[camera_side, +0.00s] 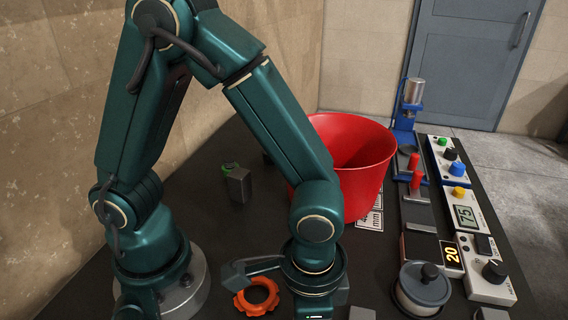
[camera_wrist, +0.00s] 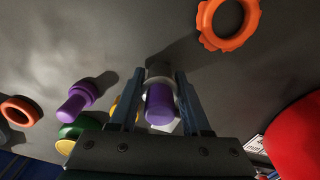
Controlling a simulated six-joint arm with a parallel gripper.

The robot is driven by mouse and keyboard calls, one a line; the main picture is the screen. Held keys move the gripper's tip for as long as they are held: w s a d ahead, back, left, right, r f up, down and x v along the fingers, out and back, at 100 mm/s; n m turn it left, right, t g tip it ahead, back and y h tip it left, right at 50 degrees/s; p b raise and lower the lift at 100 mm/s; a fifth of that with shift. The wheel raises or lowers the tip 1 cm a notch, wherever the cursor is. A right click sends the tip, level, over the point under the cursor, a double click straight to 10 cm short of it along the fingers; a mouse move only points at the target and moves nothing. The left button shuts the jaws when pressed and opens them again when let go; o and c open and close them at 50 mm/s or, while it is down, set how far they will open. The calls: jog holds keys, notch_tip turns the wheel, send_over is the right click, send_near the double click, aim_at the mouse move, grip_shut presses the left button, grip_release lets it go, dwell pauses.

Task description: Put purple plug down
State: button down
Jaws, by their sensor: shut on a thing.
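In the wrist view a purple plug (camera_wrist: 160,104) is between the two dark blue fingers of my gripper (camera_wrist: 161,98). The gripper is shut on it. A grey and white cylindrical piece shows right behind the plug; I cannot tell whether they touch. A second purple plug (camera_wrist: 78,100) lies on the dark table to the left, outside the gripper. In the side view my wrist is low at the bottom middle, and the fingers and the held plug are out of sight.
An orange ring (camera_side: 256,296) lies beside my wrist; another orange ring (camera_wrist: 20,111) is at far left in the wrist view. Green (camera_wrist: 78,129) and yellow pieces lie near the loose plug. A red bin (camera_side: 352,165), blue press (camera_side: 405,120), and lidded pot (camera_side: 423,286) stand right.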

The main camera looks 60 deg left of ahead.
jog(key=shift+f, duration=0.15)
jog(key=shift+c, duration=1.8)
grip_release()
